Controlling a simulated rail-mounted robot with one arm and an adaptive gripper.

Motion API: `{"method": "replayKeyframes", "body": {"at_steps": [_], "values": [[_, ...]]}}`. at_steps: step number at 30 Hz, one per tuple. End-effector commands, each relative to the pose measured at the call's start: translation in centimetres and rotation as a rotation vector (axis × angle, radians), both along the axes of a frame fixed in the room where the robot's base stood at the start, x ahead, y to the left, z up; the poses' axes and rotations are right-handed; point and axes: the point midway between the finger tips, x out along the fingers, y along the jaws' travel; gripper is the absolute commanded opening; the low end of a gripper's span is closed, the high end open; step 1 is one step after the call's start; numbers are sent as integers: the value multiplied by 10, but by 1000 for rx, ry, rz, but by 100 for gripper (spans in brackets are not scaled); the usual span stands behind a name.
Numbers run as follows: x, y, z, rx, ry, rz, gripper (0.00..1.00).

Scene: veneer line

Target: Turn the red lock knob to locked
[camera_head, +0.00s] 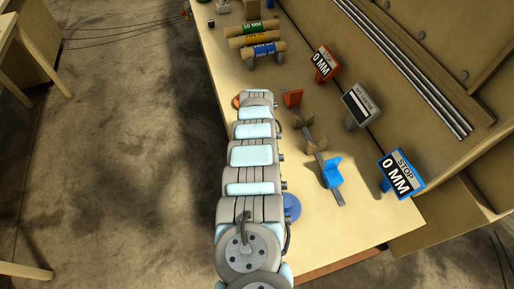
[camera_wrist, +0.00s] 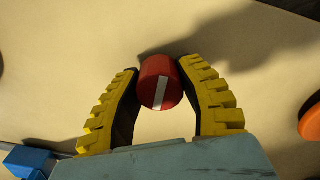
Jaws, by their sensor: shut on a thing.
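In the wrist view a round red knob (camera_wrist: 158,70) with a white stripe across its top stands on the pale tabletop. The stripe runs nearly along the picture's vertical, tilted slightly. My gripper (camera_wrist: 160,85) has its two yellow-ribbed fingers around the knob, one on each side, and is shut on it. In the head view my arm hides the gripper and the red knob. Which way the stripe means locked cannot be told.
In the head view, signs reading 0 MM, one orange (camera_head: 325,63) and one blue (camera_head: 401,175), stand right of my arm with a grey sign (camera_head: 361,104) between. A blue block (camera_head: 331,172) sits on a rail. Labelled rolls (camera_head: 257,40) lie at the back.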

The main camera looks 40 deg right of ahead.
Motion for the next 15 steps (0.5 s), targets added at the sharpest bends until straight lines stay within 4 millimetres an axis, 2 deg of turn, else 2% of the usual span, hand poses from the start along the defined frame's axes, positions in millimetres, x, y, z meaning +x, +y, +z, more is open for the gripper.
{"method": "replayKeyframes", "body": {"at_steps": [13, 14, 15], "values": [[0, 0, -1, -1, 0, -11, 2], [0, 0, -1, -1, 0, -11, 41], [0, 0, -1, -1, 0, -11, 53]]}}
